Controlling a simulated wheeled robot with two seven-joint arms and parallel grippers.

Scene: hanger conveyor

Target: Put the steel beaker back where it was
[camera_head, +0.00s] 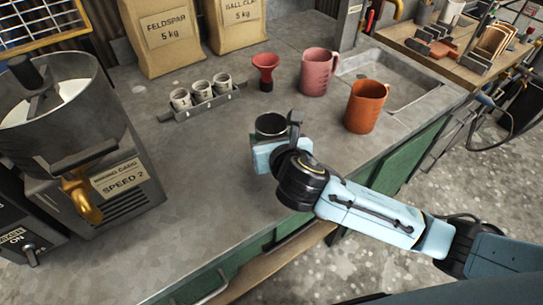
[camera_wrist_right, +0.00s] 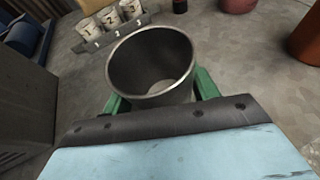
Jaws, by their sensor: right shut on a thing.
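The steel beaker (camera_head: 270,125) is a grey metal cup, held upright over the grey bench near its front edge. My right gripper (camera_head: 268,145) is shut on it, with the arm coming in from the right. In the right wrist view the beaker (camera_wrist_right: 152,65) fills the middle, open end up and empty inside, between the green fingers of my right gripper (camera_wrist_right: 155,100). I cannot tell whether its base touches the bench. My left gripper is not in view.
A rack (camera_head: 200,105) with small numbered cups stands behind the beaker. A red funnel (camera_head: 265,72), a pink jug (camera_head: 318,72) and an orange jug (camera_head: 366,106) stand further back and right. A mixing machine (camera_head: 75,130) is at left. The bench between machine and beaker is clear.

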